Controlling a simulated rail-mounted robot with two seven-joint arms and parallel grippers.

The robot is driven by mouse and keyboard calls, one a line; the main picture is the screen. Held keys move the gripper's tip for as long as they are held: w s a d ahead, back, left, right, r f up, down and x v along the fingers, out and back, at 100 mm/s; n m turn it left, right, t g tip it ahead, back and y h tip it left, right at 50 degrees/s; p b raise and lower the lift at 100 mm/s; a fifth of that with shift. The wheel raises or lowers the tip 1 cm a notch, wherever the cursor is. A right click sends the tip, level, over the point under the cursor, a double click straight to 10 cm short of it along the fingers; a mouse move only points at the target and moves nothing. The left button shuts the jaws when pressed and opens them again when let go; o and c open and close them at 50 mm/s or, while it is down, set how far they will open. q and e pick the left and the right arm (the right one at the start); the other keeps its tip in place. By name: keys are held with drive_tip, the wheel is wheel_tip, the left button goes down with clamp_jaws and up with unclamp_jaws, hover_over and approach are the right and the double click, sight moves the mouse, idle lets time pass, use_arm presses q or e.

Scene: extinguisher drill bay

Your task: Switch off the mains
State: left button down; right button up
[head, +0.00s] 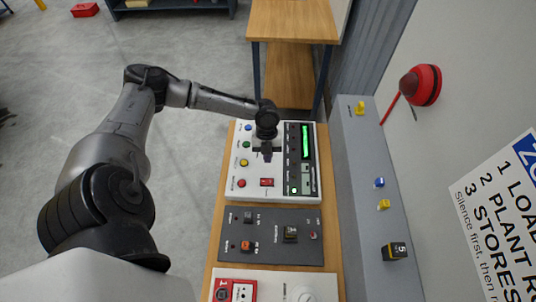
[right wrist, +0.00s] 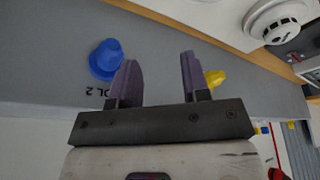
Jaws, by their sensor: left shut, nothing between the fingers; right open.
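A white control panel (head: 225,190) lies on a wooden bench, with coloured buttons, a red rocker switch (head: 266,182) and a dark module with a lit green display (head: 306,142). Below it, a dark grey panel (head: 262,218) carries several switches, among them a black one (head: 290,233) and an orange one (head: 246,245). The labels are too small to read, so I cannot tell which is the mains switch. My left gripper (head: 266,154) is shut and empty over the white panel, above the rocker. My right gripper (right wrist: 157,80) is open and empty above a grey ledge.
The grey ledge (head: 362,200) runs along the right, with a blue knob (right wrist: 106,58) and a yellow knob (right wrist: 215,78) near my right fingers. A red alarm (head: 421,85) is on the wall. A white detector (right wrist: 276,22) sits on the bench.

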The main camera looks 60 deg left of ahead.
use_arm(q)
drive_tip(key=p, duration=0.1)
approach(270, 181)
drive_tip(key=x, duration=0.5)
drive_tip(key=shift+s+d, duration=0.25)
drive_tip(key=shift+w+f, duration=0.1)
drive_tip(key=shift+f, duration=0.95)
use_arm(e)
drive_tip(key=shift+d+r, duration=0.15)
drive_tip(key=shift+r, duration=0.55)
